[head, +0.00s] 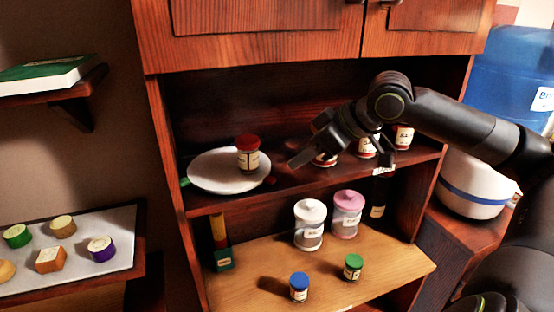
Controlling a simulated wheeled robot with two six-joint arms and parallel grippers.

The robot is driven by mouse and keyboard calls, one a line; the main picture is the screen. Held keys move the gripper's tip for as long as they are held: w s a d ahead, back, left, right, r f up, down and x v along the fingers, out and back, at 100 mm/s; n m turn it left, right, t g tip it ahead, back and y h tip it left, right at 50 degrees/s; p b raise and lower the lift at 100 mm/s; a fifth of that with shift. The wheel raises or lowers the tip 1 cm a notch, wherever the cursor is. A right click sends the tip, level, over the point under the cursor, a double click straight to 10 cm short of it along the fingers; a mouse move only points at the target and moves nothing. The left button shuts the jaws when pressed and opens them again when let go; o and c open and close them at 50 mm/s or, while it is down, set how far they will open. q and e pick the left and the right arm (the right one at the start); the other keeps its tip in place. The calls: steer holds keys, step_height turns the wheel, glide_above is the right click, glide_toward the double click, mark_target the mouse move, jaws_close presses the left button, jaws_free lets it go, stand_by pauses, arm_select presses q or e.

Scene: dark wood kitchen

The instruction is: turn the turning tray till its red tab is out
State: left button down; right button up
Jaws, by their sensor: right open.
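The turning tray (210,178) is a round white disc on the left of the upper shelf. A jar with a red lid (248,153) stands on it, right of its middle. A small dark red tab (270,181) shows at the tray's right edge, and a green tab (184,182) at its left edge. My right gripper (338,163) is open to the right of the tray, in front of the shelf's jars. One finger points left toward the tray, apart from it in the picture. My left gripper is not in view.
Several jars, one at the right (403,137), stand behind my right gripper and arm. Below, a white canister (309,224), a pink canister (347,213), a blue-lidded jar (299,287) and a green-lidded jar (353,267) stand on the lighter shelf. The cabinet's left side wall (172,165) is close to the tray.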

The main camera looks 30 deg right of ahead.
mark_target(269, 178)
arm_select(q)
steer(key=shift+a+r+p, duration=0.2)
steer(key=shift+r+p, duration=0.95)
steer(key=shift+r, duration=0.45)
arm_select(e)
steer(key=shift+x, duration=4.5)
steer(key=shift+s+a, duration=0.1)
steer(key=shift+c, duration=0.3)
jaws_close()
